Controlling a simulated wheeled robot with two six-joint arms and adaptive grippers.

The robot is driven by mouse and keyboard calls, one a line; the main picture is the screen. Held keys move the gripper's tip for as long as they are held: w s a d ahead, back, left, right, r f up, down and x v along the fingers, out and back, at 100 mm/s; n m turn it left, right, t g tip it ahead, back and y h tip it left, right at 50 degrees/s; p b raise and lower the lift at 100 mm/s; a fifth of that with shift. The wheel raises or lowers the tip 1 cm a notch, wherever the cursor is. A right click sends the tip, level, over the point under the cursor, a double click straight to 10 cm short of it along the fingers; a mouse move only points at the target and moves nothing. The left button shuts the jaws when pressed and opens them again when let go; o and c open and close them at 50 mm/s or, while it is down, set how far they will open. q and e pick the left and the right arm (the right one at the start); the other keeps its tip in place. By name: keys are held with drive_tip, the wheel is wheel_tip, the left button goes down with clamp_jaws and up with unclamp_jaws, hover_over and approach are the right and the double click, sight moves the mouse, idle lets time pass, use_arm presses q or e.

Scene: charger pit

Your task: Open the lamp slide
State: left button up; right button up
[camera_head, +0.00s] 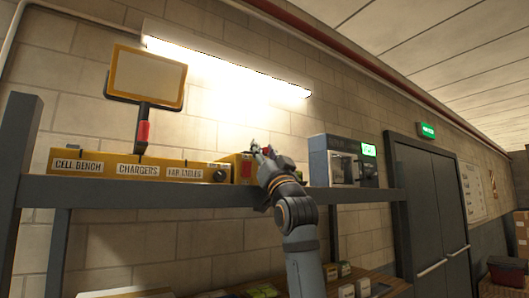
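My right gripper (262,153) is raised at the shelf's upper level, at the right end of the yellow row of units. Its fingers are small and partly hidden by the wrist, so I cannot tell whether they are open or shut, or whether they touch anything. A yellow unit with a red part (244,168) is right beside the gripper and partly hidden by it. A yellow-framed panel lamp (147,77) stands on a dark post with a red section (143,132) at the left. I cannot tell which part is the lamp slide. My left gripper is out of view.
The dark shelf (130,192) carries yellow units labelled "CELL BENCH" and "CHARGERS" (135,170), plus a black knob (220,175). A grey machine with a green display (343,161) stands right of my gripper. Small boxes (345,268) lie on a lower surface. A lit tube (225,68) hangs above.

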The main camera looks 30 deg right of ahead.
drive_tip(key=v, duration=1.2)
drive_tip(key=shift+f, duration=0.1)
